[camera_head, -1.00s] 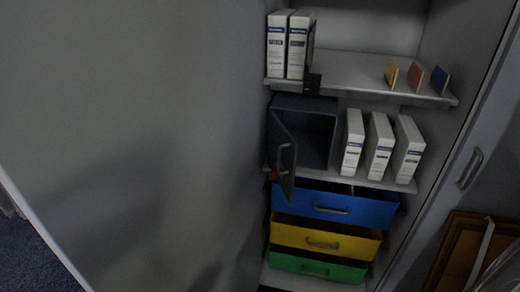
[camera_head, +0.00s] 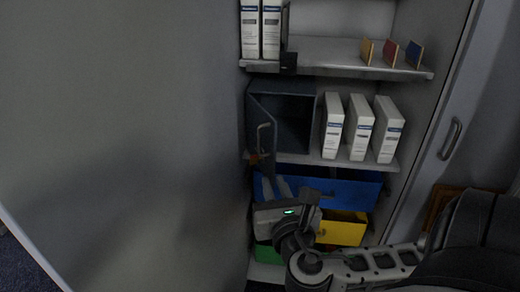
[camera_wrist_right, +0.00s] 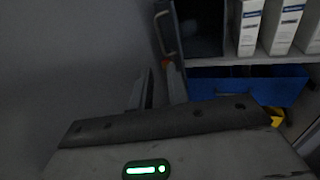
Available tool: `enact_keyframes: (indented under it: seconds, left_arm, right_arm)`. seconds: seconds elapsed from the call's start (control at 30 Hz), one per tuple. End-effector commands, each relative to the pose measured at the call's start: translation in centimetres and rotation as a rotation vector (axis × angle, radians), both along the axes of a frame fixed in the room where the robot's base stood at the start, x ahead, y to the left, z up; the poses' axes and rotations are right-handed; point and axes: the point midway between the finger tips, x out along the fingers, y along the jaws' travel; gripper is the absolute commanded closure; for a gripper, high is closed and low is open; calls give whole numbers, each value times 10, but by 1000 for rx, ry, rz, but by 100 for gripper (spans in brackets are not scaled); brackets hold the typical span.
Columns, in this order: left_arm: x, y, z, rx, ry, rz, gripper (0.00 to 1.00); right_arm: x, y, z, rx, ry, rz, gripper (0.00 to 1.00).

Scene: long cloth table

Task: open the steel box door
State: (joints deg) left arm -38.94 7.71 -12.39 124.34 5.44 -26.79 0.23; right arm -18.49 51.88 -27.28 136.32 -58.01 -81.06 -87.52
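The dark steel box (camera_head: 297,88) stands on the middle shelf, left of the white binders. Its door (camera_head: 258,120) is partly open, swung outward on its left side, and the dark inside shows. A metal handle (camera_head: 265,138) is on the door; it also shows in the right wrist view (camera_wrist_right: 167,35). My right gripper (camera_head: 273,187) is below the door, in front of the blue drawer. Its two fingers point up toward the door and stand apart with nothing seen between them. In the right wrist view the fingertips (camera_wrist_right: 158,72) are just below the door's lower edge. My left gripper is not in view.
White binders (camera_head: 360,127) stand right of the box. Blue (camera_head: 345,190), yellow (camera_head: 343,229) and green (camera_head: 263,254) drawers lie below, partly hidden by my right arm. A large grey panel (camera_head: 110,130) fills the left side. A cabinet door with a handle (camera_head: 450,139) stands at right.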

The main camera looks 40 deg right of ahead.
Motion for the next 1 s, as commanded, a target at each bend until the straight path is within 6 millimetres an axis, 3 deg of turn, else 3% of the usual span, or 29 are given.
enact_keyframes:
  seconds: [0.17,0.7,1.0]
  left_arm:
    - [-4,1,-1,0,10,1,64]
    - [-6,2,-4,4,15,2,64]
    - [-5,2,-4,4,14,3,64]
  right_arm:
    - [15,-11,6,-37,-4,-7,83]
    - [110,-70,5,-29,-3,-9,83]
    - [133,-84,4,-28,-1,-7,83]
